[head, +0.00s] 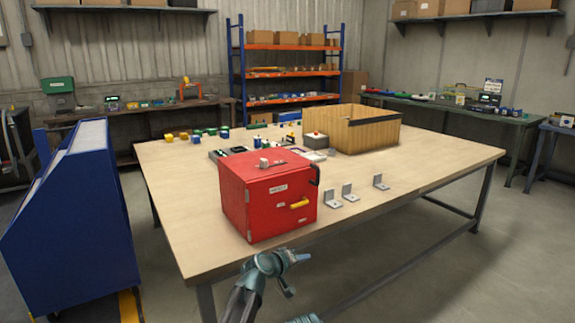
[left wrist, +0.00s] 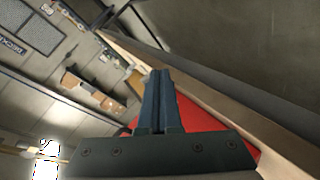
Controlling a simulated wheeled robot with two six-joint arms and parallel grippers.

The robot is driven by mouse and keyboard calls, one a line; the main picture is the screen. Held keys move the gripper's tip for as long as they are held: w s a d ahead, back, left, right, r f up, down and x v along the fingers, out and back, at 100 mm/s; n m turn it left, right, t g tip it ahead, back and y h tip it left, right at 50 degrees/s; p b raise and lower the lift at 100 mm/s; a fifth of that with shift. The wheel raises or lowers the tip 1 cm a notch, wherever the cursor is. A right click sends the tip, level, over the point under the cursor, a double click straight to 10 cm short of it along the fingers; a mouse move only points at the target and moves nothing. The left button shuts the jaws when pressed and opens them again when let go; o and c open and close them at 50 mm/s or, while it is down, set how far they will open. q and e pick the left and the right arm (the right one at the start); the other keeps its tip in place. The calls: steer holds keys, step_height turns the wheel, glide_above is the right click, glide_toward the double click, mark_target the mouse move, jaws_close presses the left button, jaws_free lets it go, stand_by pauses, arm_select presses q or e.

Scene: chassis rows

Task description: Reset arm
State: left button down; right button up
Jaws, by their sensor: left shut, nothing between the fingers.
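My left gripper (head: 300,257) is in front of the near edge of the wooden table (head: 440,165), just below the red box. It also shows in the left wrist view (left wrist: 160,80), where its two fingers are closed together with nothing between them. Part of the red box (left wrist: 250,148) shows behind the gripper in the left wrist view. My right gripper cannot be made out in either view.
Several small metal brackets (head: 348,192) stand right of the red box. A wooden crate (head: 372,137) stands farther back, with small coloured blocks to its left. A blue cabinet (head: 85,225) stands left of the table. The table's right part is clear.

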arm_select(q)
steer(key=s+a+f+m+g+y, duration=0.1)
steer(key=s+a+f+g+y, duration=0.25)
steer(key=s+a, duration=0.45)
steer(key=s+a+f+m+g+y, duration=0.1)
steer(key=s+a+f+g+y, duration=0.1)
steer(key=s+a+f, duration=0.6)
steer(key=s+a+f+m+g+y, duration=0.1)
steer(key=s+a+g+y, duration=0.35)
steer(key=s, duration=0.75)
steer(key=s+d+r+m+p, duration=0.1)
steer(key=s+d+r+p, duration=0.2)
steer(key=r+p, duration=0.7)
steer(key=s+d+r+m+p, duration=0.2)
steer(key=d+r+p, duration=0.4)
steer(key=r+p, duration=0.5)
steer(key=shift+s+r+m+p, duration=0.3)
steer(key=shift+s, duration=0.35)
